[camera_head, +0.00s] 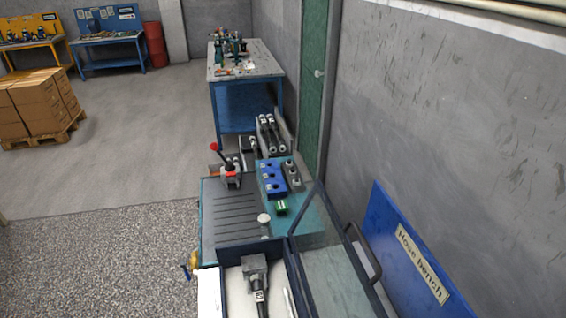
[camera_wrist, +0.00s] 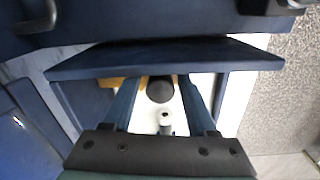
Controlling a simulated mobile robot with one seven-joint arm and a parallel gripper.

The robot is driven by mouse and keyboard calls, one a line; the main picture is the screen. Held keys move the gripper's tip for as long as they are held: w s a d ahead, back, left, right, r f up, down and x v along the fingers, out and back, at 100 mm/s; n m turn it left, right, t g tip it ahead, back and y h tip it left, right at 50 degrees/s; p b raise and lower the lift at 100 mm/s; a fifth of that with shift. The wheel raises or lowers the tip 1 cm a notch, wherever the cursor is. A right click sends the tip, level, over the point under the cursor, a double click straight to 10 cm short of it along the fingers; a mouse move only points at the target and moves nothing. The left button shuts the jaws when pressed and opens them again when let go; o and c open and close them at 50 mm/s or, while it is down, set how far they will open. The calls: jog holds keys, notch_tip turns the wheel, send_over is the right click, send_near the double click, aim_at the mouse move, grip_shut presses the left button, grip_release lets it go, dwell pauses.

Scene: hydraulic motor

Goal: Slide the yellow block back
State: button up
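A small yellow part (camera_head: 193,262) sits at the left side of the blue bench in the head view, beside a blue piece. I cannot tell if it is the yellow block. In the wrist view a yellow-tan piece (camera_wrist: 108,83) shows partly beside the left finger, its rest hidden by a dark blue panel and the finger. My gripper (camera_wrist: 162,85) has its two blue fingers apart, their tips at the panel's lower edge. A dark round part (camera_wrist: 160,90) and a grey fitting (camera_wrist: 166,122) show between them, with gaps at both sides.
The dark blue panel (camera_wrist: 170,60) crosses close in front of the fingers. On the bench are a grey block with a black cylinder (camera_head: 256,268), a red-knobbed lever (camera_head: 228,172) and a blue block (camera_head: 270,180). A blue Hose bench board (camera_head: 405,250) stands at right.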

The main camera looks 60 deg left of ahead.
jog(key=shift+o, duration=0.8)
jog(key=shift+a, duration=0.1)
jog(key=shift+a+r, duration=0.1)
jog(key=shift+r, duration=0.1)
notch_tip(320, 180, up, 13)
jog(key=shift+s+f+b, duration=0.15)
jog(key=shift+b, duration=0.25)
